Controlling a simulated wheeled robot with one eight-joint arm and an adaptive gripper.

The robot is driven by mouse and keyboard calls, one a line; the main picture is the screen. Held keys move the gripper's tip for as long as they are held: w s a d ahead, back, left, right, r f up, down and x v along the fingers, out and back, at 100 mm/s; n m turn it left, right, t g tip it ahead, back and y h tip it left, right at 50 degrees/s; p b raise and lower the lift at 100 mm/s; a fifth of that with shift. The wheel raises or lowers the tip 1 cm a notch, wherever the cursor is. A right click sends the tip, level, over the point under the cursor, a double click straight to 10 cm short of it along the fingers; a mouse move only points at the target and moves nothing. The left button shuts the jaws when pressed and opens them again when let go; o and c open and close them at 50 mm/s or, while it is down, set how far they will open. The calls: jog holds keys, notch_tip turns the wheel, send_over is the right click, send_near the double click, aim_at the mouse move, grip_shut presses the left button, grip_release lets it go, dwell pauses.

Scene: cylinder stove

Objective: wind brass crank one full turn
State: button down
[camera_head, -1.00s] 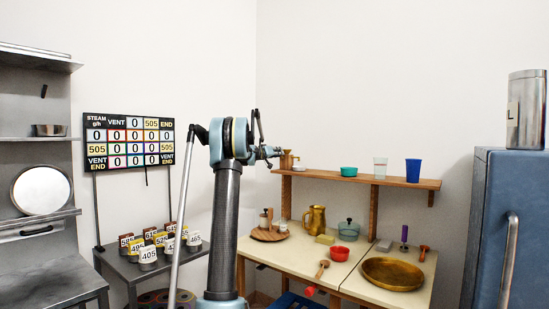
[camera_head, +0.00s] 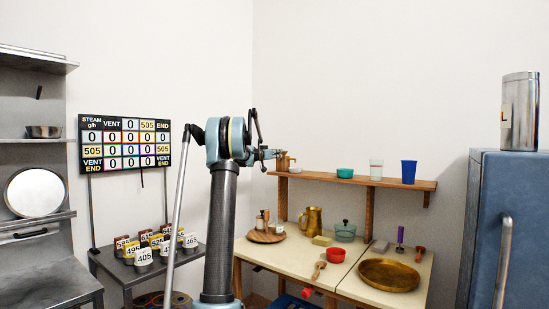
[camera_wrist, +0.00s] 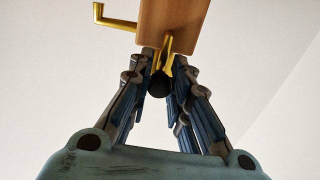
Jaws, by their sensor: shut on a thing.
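A wooden block with brass parts (camera_wrist: 172,22) fills the upper middle of the wrist view. The brass crank (camera_wrist: 168,50) reaches down from it, with a dark round knob (camera_wrist: 159,86) at its end. An L-shaped brass arm (camera_wrist: 103,20) sticks out on the left. My gripper (camera_wrist: 160,88) is shut around the dark knob, with a finger on each side. In the head view my gripper (camera_head: 275,154) is at the small copper-brown device (camera_head: 284,161) on the shelf's left end; the crank is too small to make out there.
The wooden shelf (camera_head: 325,179) also holds a teal bowl (camera_head: 345,173), a clear cup and a blue cup (camera_head: 408,171). Below it, the table (camera_head: 287,268) carries a brass pitcher (camera_head: 312,220), bowls and a large brass tray (camera_head: 390,260). A blue cabinet (camera_head: 510,220) stands right.

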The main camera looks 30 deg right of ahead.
jog(key=c, duration=1.5)
grip_release()
jog(key=shift+w, duration=0.1)
jog(key=shift+o, duration=0.2)
jog(key=v, duration=1.2)
jog(key=shift+f, duration=0.2)
